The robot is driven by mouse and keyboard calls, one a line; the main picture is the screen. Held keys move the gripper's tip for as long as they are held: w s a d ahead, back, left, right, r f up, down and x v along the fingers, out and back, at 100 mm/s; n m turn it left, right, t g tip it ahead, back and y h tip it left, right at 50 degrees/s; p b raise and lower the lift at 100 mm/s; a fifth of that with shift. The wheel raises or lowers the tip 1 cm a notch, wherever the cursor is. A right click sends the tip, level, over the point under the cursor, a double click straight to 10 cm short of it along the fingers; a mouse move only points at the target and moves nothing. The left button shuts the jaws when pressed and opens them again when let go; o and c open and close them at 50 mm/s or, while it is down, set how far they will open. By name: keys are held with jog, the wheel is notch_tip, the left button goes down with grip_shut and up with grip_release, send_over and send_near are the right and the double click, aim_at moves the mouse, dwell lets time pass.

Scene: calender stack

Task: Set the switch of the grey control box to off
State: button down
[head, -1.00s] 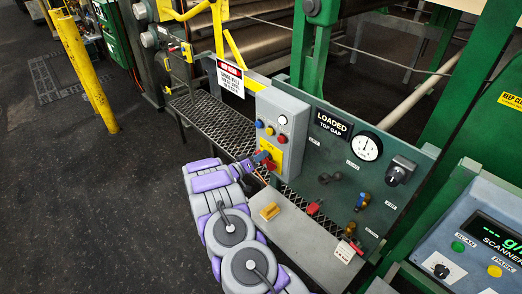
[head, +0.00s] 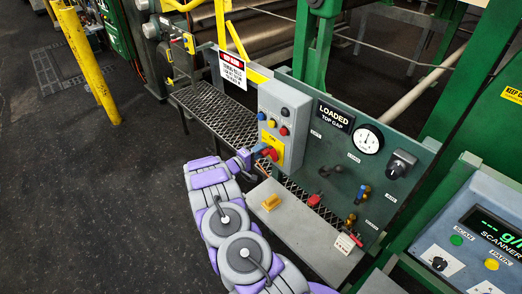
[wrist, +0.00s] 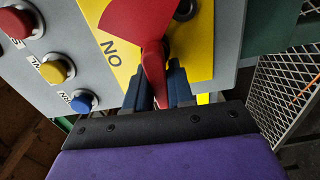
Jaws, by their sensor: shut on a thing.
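The grey control box (head: 296,104) stands at the left end of the green panel, with several coloured buttons and a yellow plate (head: 272,149) low on its face. In the wrist view the red switch handle (wrist: 151,45) sits in front of the yellow plate (wrist: 192,62), beside printed letters that read "ON" when turned. My gripper (wrist: 162,90) is shut on the handle's narrow end, a dark finger on each side. In the head view my gripper (head: 255,156) is at the lower front of the box, and the red handle shows just beyond it. Any "off" mark is hidden.
The panel carries a gauge (head: 367,139), a black knob (head: 401,163) and several valves. A mesh walkway (head: 213,108) runs behind. A scanner console (head: 480,235) stands at right.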

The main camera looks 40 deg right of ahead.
jog(key=shift+w+a+f+n, duration=0.15)
jog(key=shift+n, duration=0.25)
jog(key=c, duration=1.1)
grip_release()
jog(key=shift+w, duration=0.1)
jog(key=a, duration=0.5)
jog(key=s+a, duration=0.1)
jog(key=a, duration=0.5)
jog(key=a+b, duration=0.1)
jog(key=a, duration=0.5)
jog(key=shift+s+a, duration=0.2)
jog(key=shift+s, duration=0.05)
